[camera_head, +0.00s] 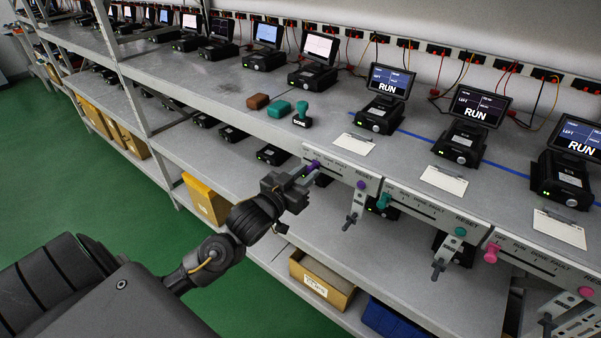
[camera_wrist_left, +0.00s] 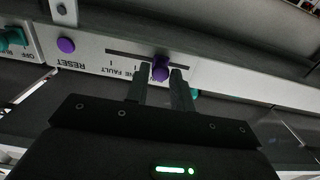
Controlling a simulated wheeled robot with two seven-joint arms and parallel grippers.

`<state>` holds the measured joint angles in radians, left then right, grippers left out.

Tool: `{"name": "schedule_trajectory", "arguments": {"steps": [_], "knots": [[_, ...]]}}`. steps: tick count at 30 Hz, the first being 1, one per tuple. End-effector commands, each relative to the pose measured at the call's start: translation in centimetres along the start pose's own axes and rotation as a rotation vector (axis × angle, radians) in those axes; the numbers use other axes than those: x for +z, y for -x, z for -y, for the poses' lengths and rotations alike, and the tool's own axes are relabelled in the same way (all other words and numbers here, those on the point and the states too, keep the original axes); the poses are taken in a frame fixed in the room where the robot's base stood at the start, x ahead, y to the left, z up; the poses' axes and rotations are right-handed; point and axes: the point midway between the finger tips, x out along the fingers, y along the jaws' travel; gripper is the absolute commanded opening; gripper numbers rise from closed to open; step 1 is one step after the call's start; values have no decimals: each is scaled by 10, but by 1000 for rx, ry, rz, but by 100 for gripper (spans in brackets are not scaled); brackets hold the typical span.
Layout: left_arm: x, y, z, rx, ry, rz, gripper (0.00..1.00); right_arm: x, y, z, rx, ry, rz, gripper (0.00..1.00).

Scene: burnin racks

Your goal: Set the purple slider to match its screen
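The purple slider knob (camera_head: 314,165) sits near the left part of the slot on the first front-edge panel (camera_head: 340,172). DONE, FAULT and RESET are legible to its right. In the left wrist view the purple knob (camera_wrist_left: 160,68) stands between the two fingers of my left gripper (camera_wrist_left: 161,77), part-way along the slot; the label beside it is hidden. My left gripper (camera_head: 300,186) is at the panel; a small gap or contact at the knob cannot be told apart. The screen (camera_head: 390,80) above this panel reads RUN. My right gripper is not in view.
A purple RESET button (camera_head: 362,185) is on the same panel. Panels with a teal knob (camera_head: 384,201) and a pink knob (camera_head: 491,253) continue rightward. A teal-handled stamp (camera_head: 302,113) stands on the shelf. A lower shelf holds a cardboard bin (camera_head: 322,285) and blue bin (camera_head: 385,320).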

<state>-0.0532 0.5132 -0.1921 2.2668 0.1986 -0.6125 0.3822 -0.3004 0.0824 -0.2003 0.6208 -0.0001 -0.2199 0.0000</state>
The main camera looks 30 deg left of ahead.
Motion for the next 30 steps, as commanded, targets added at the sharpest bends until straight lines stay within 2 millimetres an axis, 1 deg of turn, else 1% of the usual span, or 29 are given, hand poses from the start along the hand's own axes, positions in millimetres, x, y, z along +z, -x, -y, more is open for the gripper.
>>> {"name": "schedule_trajectory", "arguments": {"steps": [1,3,4,11,14,17,26,27,28,30], "knots": [[0,0,0,0,0,0,31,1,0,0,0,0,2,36],[0,0,1,-1,0,-1,40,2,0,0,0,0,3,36],[0,1,1,-2,0,-1,41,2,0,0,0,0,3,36],[-1,1,2,-3,1,-3,41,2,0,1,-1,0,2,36],[0,5,1,-3,1,-3,41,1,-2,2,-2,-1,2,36],[2,17,1,-2,1,-2,41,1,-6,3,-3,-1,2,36],[4,80,1,-2,1,1,41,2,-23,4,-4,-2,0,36],[1,87,1,-2,1,1,41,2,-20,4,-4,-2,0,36],[-4,89,1,-4,2,3,41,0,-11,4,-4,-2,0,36],[-4,96,1,-3,3,3,41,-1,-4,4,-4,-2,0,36]]}}
